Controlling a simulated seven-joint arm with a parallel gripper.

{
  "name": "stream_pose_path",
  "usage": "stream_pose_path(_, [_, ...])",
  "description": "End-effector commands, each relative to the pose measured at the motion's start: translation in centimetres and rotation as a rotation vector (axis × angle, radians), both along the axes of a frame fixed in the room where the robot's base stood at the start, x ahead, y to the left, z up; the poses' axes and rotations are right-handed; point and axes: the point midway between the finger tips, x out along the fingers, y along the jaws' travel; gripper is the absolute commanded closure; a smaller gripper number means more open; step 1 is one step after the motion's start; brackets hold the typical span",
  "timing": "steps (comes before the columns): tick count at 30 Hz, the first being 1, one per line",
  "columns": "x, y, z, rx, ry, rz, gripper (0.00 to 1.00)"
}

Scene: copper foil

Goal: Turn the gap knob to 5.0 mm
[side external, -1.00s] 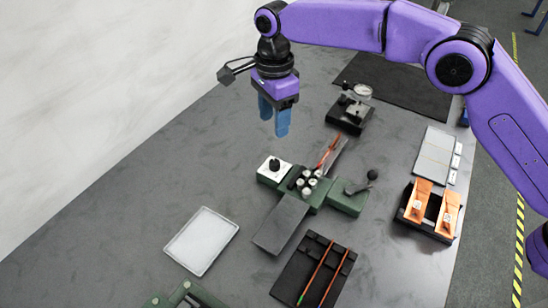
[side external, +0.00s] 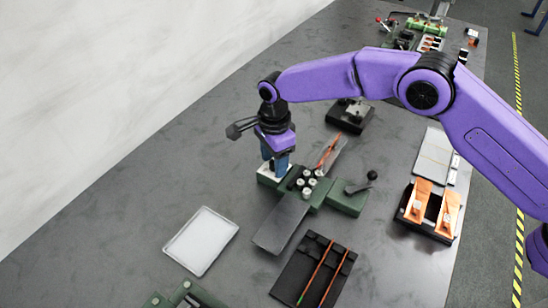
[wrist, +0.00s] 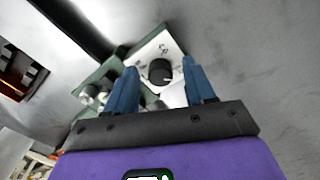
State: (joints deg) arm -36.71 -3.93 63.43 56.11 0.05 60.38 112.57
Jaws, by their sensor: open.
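The gap knob (wrist: 160,72) is black and round and sits on a white dial plate (wrist: 168,48) with small dark marks too blurred to read. In the side external view the knob is hidden behind my fingers; part of the white plate (side external: 264,172) shows on the left end of the green rolling machine (side external: 345,200). My gripper (side external: 274,168) points down at the plate. In the wrist view my gripper (wrist: 158,68) is open, its blue fingers on either side of the knob. I cannot tell whether they touch it.
Several pale rollers (side external: 308,182) stand close to the right of my fingers. A white tray (side external: 202,241), a black rack with pencil-like rods (side external: 289,275) and an orange stand (side external: 419,196) are around. The table to the left is clear.

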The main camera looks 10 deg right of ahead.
Motion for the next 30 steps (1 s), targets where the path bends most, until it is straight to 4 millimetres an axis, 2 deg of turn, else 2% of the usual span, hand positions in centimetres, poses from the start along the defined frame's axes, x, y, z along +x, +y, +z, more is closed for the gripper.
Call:
stream_pose_path(4, [0.00, -0.01, 0.00, 0.000, 0.000, 0.000, 0.46])
stream_pose_path(5, [0.00, -0.01, 0.01, 0.000, 0.000, 0.000, 0.53])
stream_pose_path(9, [0.00, -0.01, 0.01, 0.000, 0.000, 0.000, 0.98])
stream_pose_path(20, [-0.01, 0.00, 0.03, 0.000, 0.001, 0.036, 1.00])
stream_pose_path(30, [0.02, -0.07, 0.04, -0.002, 0.000, 0.251, 1.00])
